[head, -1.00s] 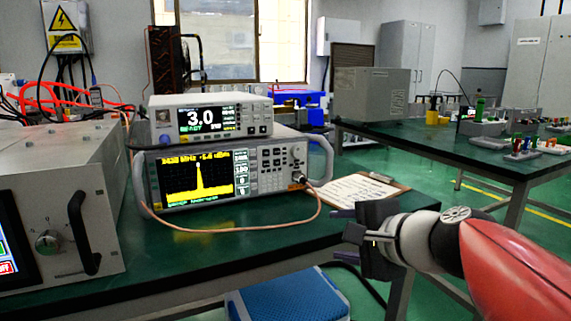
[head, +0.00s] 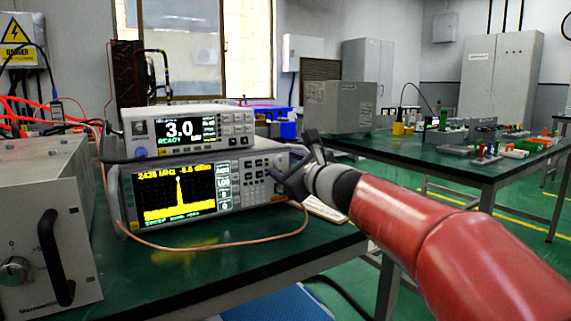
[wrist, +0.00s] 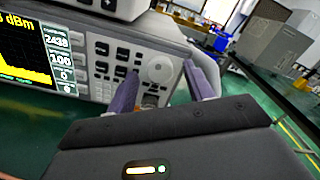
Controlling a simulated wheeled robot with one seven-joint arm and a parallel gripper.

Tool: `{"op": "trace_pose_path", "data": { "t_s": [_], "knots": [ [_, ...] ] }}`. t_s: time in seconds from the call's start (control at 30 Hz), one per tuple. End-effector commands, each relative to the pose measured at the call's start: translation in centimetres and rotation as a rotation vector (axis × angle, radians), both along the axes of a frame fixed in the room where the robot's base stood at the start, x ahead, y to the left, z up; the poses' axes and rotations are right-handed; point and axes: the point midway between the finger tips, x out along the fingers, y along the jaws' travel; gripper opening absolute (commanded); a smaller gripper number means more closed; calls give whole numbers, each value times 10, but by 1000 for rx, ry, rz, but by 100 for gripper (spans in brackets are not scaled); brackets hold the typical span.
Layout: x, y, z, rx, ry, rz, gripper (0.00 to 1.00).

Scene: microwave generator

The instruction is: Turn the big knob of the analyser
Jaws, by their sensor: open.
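The analyser (head: 180,195) is the lower bench instrument with a yellow trace on its screen. In the wrist view its big knob (wrist: 160,70) is a pale round dial on the front panel, right of the keys.
A smaller meter reading 3.0 (head: 185,130) sits on top of the analyser. A copper-coloured cable (head: 215,247) loops in front of it. A grey cabinet (head: 45,170) with a black handle stands at left. A clipboard (head: 325,211) lies behind my arm.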

Motion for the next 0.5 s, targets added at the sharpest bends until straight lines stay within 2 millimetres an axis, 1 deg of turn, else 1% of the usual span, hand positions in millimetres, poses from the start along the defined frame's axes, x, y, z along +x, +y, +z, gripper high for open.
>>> {"op": "trace_pose_path", "data": {
  "t_s": [0.1, 0.37, 0.5],
  "knots": [
    [6, 5, 0, 0, 0, 1, 52],
    [7, 5, 0, -1, -1, 0, 52],
    [7, 5, 0, -1, -1, 0, 35]
  ]
}}
